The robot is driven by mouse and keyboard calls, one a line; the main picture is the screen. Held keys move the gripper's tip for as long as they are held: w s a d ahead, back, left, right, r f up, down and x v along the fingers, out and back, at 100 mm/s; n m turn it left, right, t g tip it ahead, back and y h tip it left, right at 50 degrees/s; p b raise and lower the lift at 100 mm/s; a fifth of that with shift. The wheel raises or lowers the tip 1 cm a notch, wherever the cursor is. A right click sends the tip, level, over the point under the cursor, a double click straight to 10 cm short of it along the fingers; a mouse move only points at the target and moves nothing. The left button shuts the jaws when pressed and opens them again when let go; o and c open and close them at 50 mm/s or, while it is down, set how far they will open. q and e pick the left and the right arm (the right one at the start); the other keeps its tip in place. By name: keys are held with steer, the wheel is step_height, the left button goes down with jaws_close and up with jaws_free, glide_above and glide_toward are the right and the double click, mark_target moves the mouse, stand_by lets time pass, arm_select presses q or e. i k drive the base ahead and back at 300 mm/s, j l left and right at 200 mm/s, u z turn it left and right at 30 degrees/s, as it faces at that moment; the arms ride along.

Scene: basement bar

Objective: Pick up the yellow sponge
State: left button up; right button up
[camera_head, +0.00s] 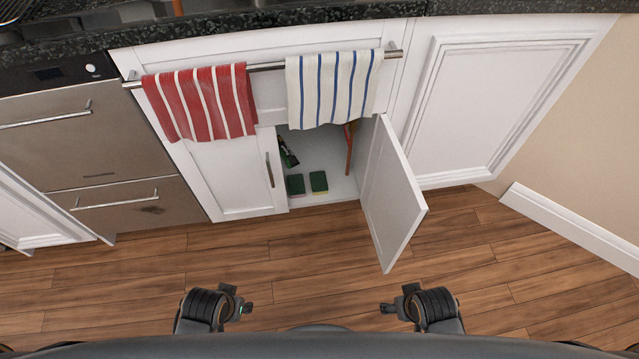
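Two small sponges with dark green tops lie side by side on the floor of the open cabinet (335,188). The left sponge (295,185) and the right sponge (319,182) sit near the cabinet's front edge; a thin yellowish side shows under the right one. My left gripper (246,309) and my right gripper (384,308) are low in the view, above the wooden floor and well apart from the sponges. Neither appears to hold anything. Their fingers are too small and foreshortened to tell open from shut.
The right cabinet door (395,195) stands open, jutting toward me; the left door (232,176) is closed. A dark bottle (288,152) and a red-orange object (349,150) are inside. Red (203,103) and blue-striped (332,88) towels hang above. The wooden floor (310,250) is clear.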

mark_target(318, 180)
steer(key=k+l+u, duration=0.1)
steer(key=l+u, duration=0.2)
steer(key=l, duration=1)
